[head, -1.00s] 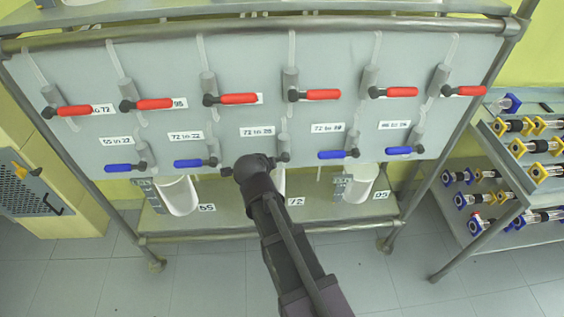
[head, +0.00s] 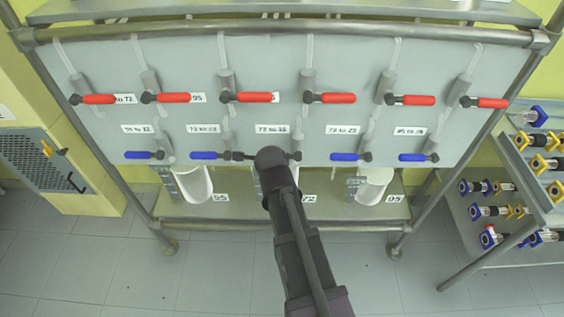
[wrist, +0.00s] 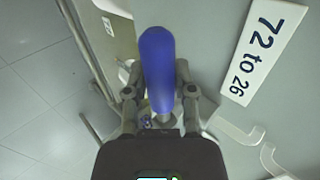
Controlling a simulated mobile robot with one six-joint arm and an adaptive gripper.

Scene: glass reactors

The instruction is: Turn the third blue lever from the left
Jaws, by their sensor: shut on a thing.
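The third blue lever from the left (wrist: 157,65) shows in the wrist view as a rounded blue handle between the two fingers of my gripper (wrist: 159,90). My gripper is shut on it. The label beside it reads "72 to 26" (wrist: 263,47). In the head view my gripper (head: 270,157) is at the third place in the blue row, and my arm hides the handle there. The other blue levers, first (head: 143,155), second (head: 208,155), fourth (head: 350,157) and fifth (head: 417,157), lie roughly level.
A row of red levers (head: 330,98) runs above on the grey panel (head: 300,60). A shelf with white vessels (head: 195,186) is below. A rack with glass parts (head: 510,190) stands at right and a yellow cabinet (head: 95,185) at left. The floor in front is clear.

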